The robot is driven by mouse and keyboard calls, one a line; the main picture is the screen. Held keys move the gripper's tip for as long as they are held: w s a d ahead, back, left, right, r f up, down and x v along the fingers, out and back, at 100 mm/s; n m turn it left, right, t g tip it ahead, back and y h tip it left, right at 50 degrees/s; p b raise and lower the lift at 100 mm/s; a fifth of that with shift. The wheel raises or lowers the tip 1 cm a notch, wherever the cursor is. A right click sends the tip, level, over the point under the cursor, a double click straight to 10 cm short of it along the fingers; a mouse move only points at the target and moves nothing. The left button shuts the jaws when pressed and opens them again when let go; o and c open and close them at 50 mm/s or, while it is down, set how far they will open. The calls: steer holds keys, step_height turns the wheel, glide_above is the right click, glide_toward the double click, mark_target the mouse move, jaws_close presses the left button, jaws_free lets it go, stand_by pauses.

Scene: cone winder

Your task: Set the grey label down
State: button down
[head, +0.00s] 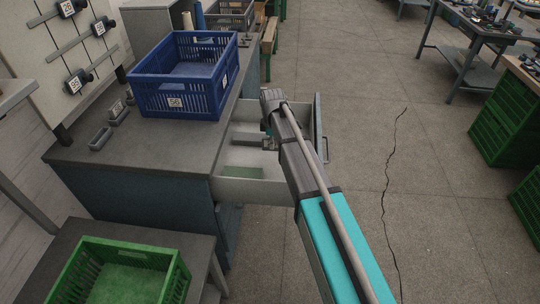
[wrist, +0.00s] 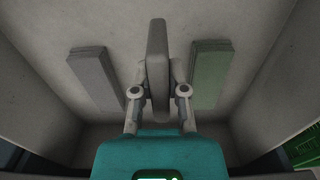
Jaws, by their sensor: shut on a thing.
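My gripper (wrist: 158,78) is shut on a flat grey piece, the grey label (wrist: 157,45), which I see nearly edge-on between the fingers in the wrist view. It is held inside or over the open drawer (head: 245,191). In the wrist view, a grey stack (wrist: 95,78) lies on the drawer floor to the left and a green stack (wrist: 210,73) to the right. The label is in the middle, apart from both in the picture. I cannot tell whether it touches the floor. In the head view my arm hides most of the gripper and the label.
The drawer walls stand close around the gripper. A blue crate (head: 181,100) stands on the bench (head: 150,160) left of the drawer. A green crate (head: 75,280) is on a lower table at the front left. Green crates (head: 502,130) stand at the right; the floor between is clear.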

mark_target(269, 158)
steer(key=shift+w+a+f+b, duration=0.25)
steer(key=shift+w+f+b, duration=0.4)
steer(key=shift+f, duration=0.2)
steer(key=shift+w+a+f+b, duration=0.25)
steer(key=shift+w+f+b, duration=0.4)
steer(key=shift+f, duration=0.2)
steer(key=shift+w+a+f+b, duration=0.15)
steer(key=shift+w+f+b, duration=0.3)
steer(key=shift+f+b, duration=1.55)
steer(key=shift+f, duration=0.15)
steer(key=c, duration=0.7)
jaws_free()
steer(key=shift+o, duration=0.2)
